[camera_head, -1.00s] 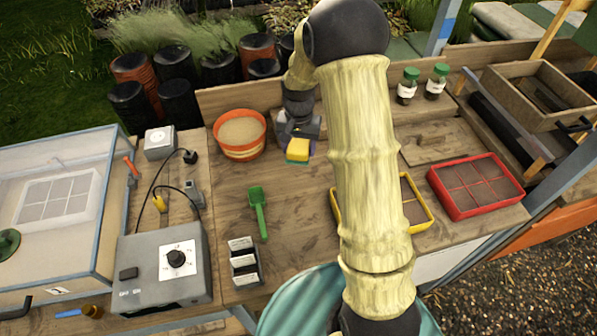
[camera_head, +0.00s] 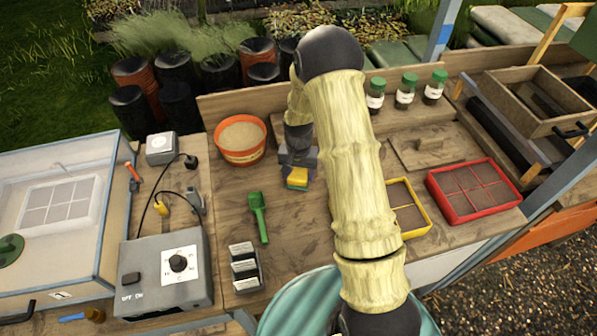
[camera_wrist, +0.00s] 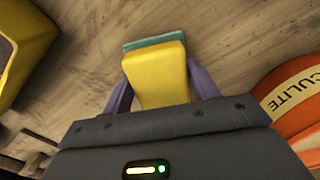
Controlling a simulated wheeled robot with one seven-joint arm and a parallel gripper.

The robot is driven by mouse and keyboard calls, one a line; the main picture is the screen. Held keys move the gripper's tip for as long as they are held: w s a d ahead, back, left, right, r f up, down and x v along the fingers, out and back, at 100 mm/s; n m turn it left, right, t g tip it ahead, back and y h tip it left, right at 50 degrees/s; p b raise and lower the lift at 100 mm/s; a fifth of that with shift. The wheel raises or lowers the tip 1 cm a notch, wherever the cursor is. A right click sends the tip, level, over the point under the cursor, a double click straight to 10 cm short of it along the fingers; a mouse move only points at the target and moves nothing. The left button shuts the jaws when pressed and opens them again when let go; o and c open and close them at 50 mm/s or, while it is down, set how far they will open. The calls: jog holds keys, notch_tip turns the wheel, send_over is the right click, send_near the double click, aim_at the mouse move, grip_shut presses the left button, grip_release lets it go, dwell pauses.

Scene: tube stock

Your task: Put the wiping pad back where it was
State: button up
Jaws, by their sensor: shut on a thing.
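The wiping pad (camera_head: 297,178) is yellow with a teal-green layer on its underside. My gripper (camera_head: 297,172) is shut on it at the back middle of the wooden bench, to the right of the orange tub. In the wrist view the pad (camera_wrist: 158,75) sits between the two purple fingers of my gripper (camera_wrist: 162,88), with its teal edge facing away from the palm. Bench wood shows beyond the pad. I cannot tell whether the pad touches the bench or is just above it.
The orange tub (camera_head: 239,155) stands close by; it also shows in the wrist view (camera_wrist: 300,118). A green scoop (camera_head: 259,217), label holders (camera_head: 244,267), a yellow tray (camera_head: 423,210) and a red tray (camera_head: 433,184) lie around. Jars (camera_head: 405,90) stand at the back. Bench is clear between scoop and pad.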

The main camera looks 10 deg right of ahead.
aim_at(299, 171)
jog(key=shift+f, duration=0.2)
jog(key=o, duration=0.9)
jog(key=shift+o, duration=0.2)
notch_tip(299, 171, up, 12)
jog(key=b, duration=0.2)
jog(key=shift+r, duration=0.1)
jog(key=s+r+n+t, duration=0.1)
jog(key=s+r+n, duration=0.1)
jog(key=s, duration=0.7)
jog(key=s+r+n+t, duration=0.1)
jog(key=s+r+n, duration=0.1)
jog(key=s, duration=0.8)
jog(key=shift+r+n+t, duration=0.3)
jog(key=shift+r, duration=0.6)
